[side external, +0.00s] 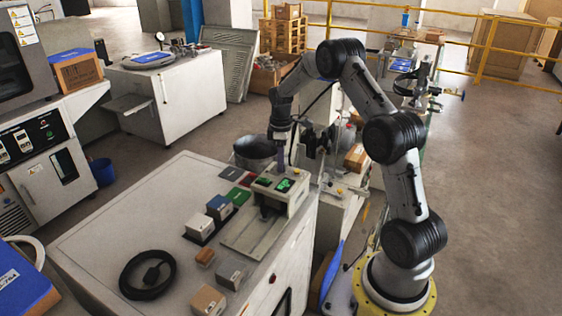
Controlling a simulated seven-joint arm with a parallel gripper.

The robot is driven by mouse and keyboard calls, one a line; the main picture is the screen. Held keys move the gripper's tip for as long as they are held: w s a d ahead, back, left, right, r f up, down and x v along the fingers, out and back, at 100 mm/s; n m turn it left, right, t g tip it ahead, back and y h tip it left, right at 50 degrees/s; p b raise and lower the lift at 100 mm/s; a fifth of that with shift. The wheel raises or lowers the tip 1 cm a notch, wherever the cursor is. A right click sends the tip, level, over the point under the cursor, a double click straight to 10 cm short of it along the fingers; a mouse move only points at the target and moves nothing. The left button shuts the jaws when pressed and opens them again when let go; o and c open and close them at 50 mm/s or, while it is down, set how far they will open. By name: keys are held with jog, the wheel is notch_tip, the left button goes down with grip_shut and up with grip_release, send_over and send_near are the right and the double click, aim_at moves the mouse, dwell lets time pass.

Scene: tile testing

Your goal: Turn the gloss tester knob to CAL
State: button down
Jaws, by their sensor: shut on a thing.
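The gloss tester is most likely the pale benchtop device (292,200) with green lit displays, standing at the right end of the white bench. My gripper (281,168) points down at the back edge of its top, between and behind the displays. It is shut on the tester's knob. The knob is hidden by the fingers and too small to make out, so its setting and the CAL mark cannot be read.
The white bench (110,225) holds a black cable coil (147,274), several small blocks and boxes, and coloured tiles (238,195) left of the tester. A dark round bin (254,153) stands behind the bench. The left part of the bench top is clear.

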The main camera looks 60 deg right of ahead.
jog(key=shift+r, duration=0.1)
jog(key=c, duration=0.6)
grip_release()
notch_tip(320, 180, up, 14)
jog(key=shift+f, duration=0.1)
